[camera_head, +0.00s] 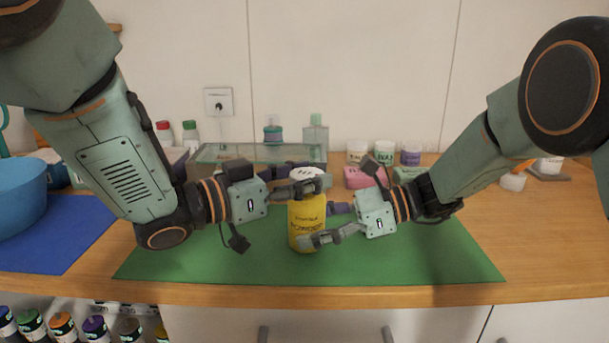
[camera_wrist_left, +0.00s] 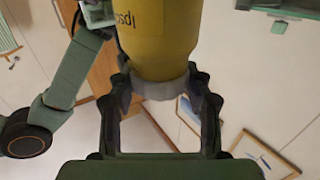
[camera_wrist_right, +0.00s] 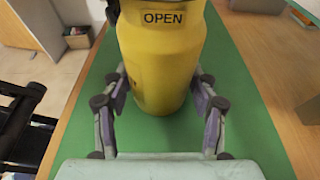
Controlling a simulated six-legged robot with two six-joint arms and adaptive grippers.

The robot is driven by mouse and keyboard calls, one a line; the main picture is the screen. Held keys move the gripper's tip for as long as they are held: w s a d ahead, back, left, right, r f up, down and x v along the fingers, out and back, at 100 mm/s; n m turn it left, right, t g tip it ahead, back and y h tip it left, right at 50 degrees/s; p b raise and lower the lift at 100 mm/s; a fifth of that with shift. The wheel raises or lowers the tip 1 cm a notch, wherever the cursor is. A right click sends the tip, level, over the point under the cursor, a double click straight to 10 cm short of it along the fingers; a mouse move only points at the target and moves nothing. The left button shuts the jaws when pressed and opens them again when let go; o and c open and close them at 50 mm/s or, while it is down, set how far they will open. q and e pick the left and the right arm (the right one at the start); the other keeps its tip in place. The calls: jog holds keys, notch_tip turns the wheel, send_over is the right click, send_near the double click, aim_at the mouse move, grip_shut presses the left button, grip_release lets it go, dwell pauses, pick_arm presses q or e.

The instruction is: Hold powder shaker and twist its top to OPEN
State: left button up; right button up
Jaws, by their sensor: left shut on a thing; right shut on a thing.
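The yellow powder shaker (camera_head: 306,224) stands upright over the green mat (camera_head: 200,258) in the head view. My left gripper (camera_head: 312,188) is shut on its top (camera_wrist_left: 166,86), which shows grey in the left wrist view. My right gripper (camera_head: 326,226) is shut on the lower body of the shaker, with a finger on either side in the right wrist view. The word OPEN (camera_wrist_right: 163,18) shows high on the yellow body there. The top's own marking is hidden, so its turn cannot be told. Whether the base touches the mat is unclear.
A glass case (camera_head: 258,152) stands behind the shaker, with bottles and small jars (camera_head: 384,152) along the wall. A blue bowl (camera_head: 22,185) and blue mat (camera_head: 55,240) lie at the left. The green mat's front is clear.

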pick_arm(q)
jog(key=o, duration=1.2)
jog(key=shift+a, duration=0.1)
jog(key=shift+v, duration=5.9)
